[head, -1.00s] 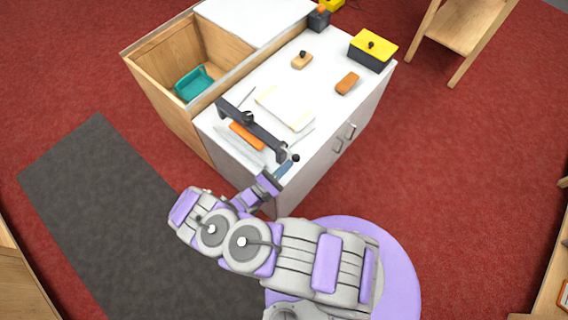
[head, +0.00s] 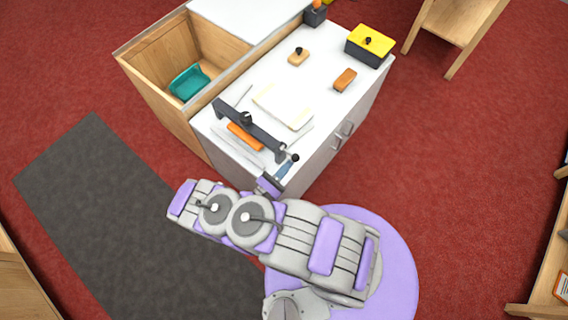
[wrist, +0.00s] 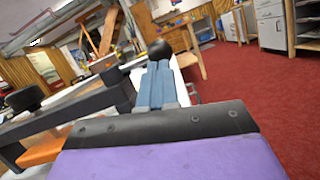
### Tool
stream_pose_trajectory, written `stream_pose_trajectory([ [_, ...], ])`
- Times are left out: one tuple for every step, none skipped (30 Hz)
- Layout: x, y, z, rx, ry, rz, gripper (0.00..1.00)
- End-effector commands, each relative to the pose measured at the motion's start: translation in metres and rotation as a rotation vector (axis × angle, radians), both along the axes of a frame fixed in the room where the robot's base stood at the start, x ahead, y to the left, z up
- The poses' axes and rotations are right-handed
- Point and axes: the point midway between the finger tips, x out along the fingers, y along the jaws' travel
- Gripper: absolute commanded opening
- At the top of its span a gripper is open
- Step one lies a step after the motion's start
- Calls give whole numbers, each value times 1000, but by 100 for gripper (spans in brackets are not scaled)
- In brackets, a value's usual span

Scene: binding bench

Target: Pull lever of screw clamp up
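The screw clamp (head: 262,133) is a dark bar across the near end of the white bench top, with a black knob (head: 247,118) on top. Its lever ends in a black ball (head: 295,158) beside the bar's right end; the ball also shows in the wrist view (wrist: 160,48). My gripper (head: 287,167) points at the ball from the bench's near edge. In the wrist view its blue fingers (wrist: 157,85) lie close together, with the ball at their tips. I cannot tell whether they hold it. An orange piece (head: 245,137) lies beside the bar.
A cream block (head: 283,105), a small wooden block with a black knob (head: 298,57), a brown block (head: 345,79) and a yellow-topped box (head: 369,45) stand farther back. A teal tray (head: 189,82) sits in the open wooden compartment left. Red floor lies to the right.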

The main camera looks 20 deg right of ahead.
Motion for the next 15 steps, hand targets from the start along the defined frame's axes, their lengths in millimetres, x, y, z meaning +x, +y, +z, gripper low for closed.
stream_pose_trajectory([
  [-2,-2,3,-17,25,-3,0],
  [-3,-2,4,-30,42,-3,0],
  [-4,-3,5,-45,64,-5,0],
  [-4,-3,6,-59,84,-4,0],
  [-4,-3,8,-73,103,-4,0],
  [-4,-4,9,-93,131,-4,0],
  [-4,-3,11,-108,152,-3,0],
  [-4,-4,12,-125,174,-4,0],
  [-4,-4,14,-147,201,-4,0],
  [-4,-4,16,-163,222,-4,0],
  [-4,-4,17,-178,242,-2,0],
  [-5,-5,19,-199,269,-3,0],
  [-4,-4,20,-212,288,-2,0],
  [-5,-5,22,-224,305,-2,0],
  [-5,-5,23,-240,328,-3,0],
])
